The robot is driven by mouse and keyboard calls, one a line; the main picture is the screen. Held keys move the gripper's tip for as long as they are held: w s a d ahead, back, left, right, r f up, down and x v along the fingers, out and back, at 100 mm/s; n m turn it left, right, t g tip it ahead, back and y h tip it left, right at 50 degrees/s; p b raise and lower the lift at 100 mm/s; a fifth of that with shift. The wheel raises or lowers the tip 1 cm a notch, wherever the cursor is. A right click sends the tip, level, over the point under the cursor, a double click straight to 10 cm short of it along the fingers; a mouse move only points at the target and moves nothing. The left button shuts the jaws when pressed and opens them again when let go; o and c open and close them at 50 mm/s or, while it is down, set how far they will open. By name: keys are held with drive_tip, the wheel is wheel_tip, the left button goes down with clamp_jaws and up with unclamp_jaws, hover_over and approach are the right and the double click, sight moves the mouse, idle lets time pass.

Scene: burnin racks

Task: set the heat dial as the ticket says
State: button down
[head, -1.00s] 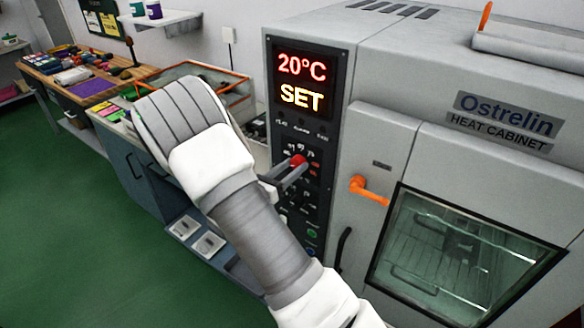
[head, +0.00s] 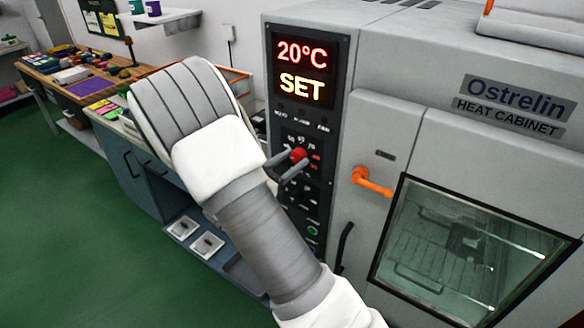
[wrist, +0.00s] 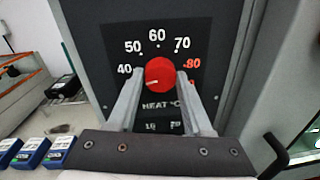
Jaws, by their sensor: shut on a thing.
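The heat dial (wrist: 160,73) is a red round knob on the cabinet's black control panel. Around it, in the wrist view, are the numbers 40, 50, 60 and 70 in white and 80 in red, with another red mark partly hidden by a finger. A pale mark on the knob points to the lower left, below 40. My gripper (wrist: 160,80) is shut on the dial, one finger on each side; the head view shows it there too (head: 296,160). The display (head: 301,70) reads 20°C and SET. I cannot make out a ticket.
The heat cabinet (head: 400,60) has an orange handle (head: 372,182) and a glass window (head: 470,245) right of the panel. A black handle (head: 343,245) is below. Blue-and-white boxes (wrist: 33,152) lie left of the panel in the wrist view. Green floor is open at left.

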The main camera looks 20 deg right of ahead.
drive_tip(key=m+b, duration=0.1)
drive_tip(key=b, duration=0.1)
drive_tip(key=m+b, duration=0.2)
drive_tip(key=shift+f+m, duration=0.3)
drive_tip(key=shift+f, duration=0.05)
drive_tip(key=m+b, duration=0.3)
drive_tip(key=b, duration=0.2)
drive_tip(key=shift+y+b, duration=0.3)
drive_tip(key=m+b, duration=0.3)
drive_tip(key=b, duration=0.1)
drive_tip(key=shift+s+b, duration=0.1)
drive_tip(key=shift+b, duration=0.25)
drive_tip(key=shift+r+m+b, duration=0.25)
drive_tip(key=shift+m+b, duration=0.55)
drive_tip(key=shift+b, duration=0.3)
drive_tip(key=shift+r, duration=0.1)
drive_tip(key=shift+c, duration=1.6)
unclamp_jaws()
